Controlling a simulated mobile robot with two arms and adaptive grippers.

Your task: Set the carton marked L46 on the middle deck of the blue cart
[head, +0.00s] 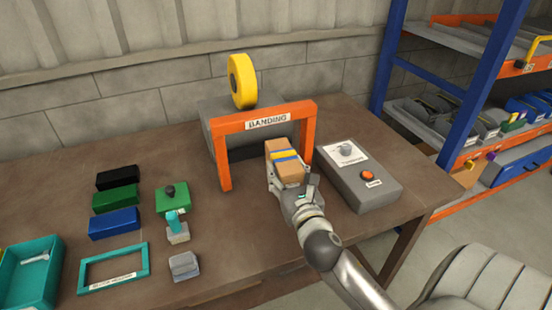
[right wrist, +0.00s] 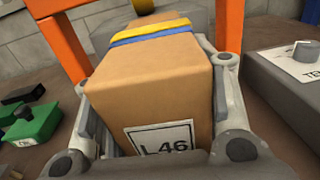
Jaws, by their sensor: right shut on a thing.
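The carton marked L46 (head: 290,172) is a brown box at the mouth of the orange banding frame. In the right wrist view the carton (right wrist: 150,85) shows its L46 label on the near face, with a yellow and a blue band around its far part. My right gripper (head: 286,172) is shut on the carton, a finger on each side; its fingers also show in the right wrist view (right wrist: 152,100). I cannot tell whether the carton touches the table. My left gripper is not in view. No blue cart is in view.
The orange banding frame (head: 223,160) stands on the brown table (head: 240,267), with a yellow roll (head: 242,82) behind. A grey control box (head: 357,181) is close on the right. Coloured blocks and a teal tray (head: 28,290) lie left. A blue-post shelf (head: 467,85) stands right.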

